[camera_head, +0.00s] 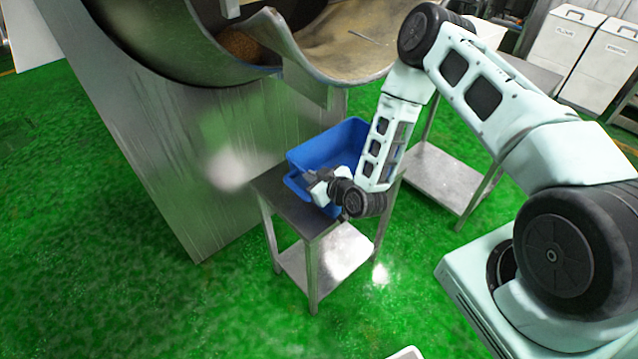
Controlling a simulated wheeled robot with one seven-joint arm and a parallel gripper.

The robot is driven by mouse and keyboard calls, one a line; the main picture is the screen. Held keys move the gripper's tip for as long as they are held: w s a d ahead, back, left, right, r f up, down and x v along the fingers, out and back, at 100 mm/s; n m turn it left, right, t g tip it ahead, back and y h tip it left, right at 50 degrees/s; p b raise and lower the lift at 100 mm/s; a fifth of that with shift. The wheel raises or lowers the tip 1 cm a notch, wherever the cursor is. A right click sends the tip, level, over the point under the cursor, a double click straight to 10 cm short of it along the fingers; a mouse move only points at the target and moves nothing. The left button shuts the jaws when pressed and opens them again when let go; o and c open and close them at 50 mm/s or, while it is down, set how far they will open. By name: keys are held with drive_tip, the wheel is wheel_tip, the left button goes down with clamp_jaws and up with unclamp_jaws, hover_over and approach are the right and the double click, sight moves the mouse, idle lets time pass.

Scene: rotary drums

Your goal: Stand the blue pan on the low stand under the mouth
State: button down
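The blue pan (328,147) is on or just above the top of the low metal stand (271,186), below the mouth (335,60) of the large steel drum. The pan looks upright; its right part is hidden behind my arm. My gripper (310,178) is at the pan's near wall, with its fingers at the rim. The fingers are small and partly covered, so I cannot tell whether they are closed on the wall. Whether the pan's base rests fully on the stand is also hidden.
The drum's steel housing (190,150) stands close on the left of the stand. A metal table (450,175) with a lower shelf is behind my arm on the right. White lidded bins (566,45) stand at the back right. Green floor (130,300) is clear at the front left.

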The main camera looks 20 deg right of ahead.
sight(292, 164)
drive_tip(key=shift+w+a+b, duration=0.5)
drive_tip(key=shift+w+b, duration=0.1)
drive_tip(key=shift+w, duration=0.95)
drive_tip(key=shift+w+a+b, duration=0.55)
drive_tip(key=shift+w, duration=1.05)
drive_tip(key=shift+w+a+b, duration=0.5)
drive_tip(key=shift+w+b, duration=0.1)
drive_tip(key=shift+w, duration=0.95)
drive_tip(key=shift+s+f+b, duration=0.1)
drive_tip(key=shift+f+b, duration=0.45)
drive_tip(key=shift+f, duration=0.35)
drive_tip(key=c, duration=1.6)
unclamp_jaws()
drive_tip(key=shift+o, duration=0.2)
drive_tip(key=shift+s, duration=0.1)
drive_tip(key=shift+r+p, duration=1.3)
drive_tip(key=shift+r, duration=1.15)
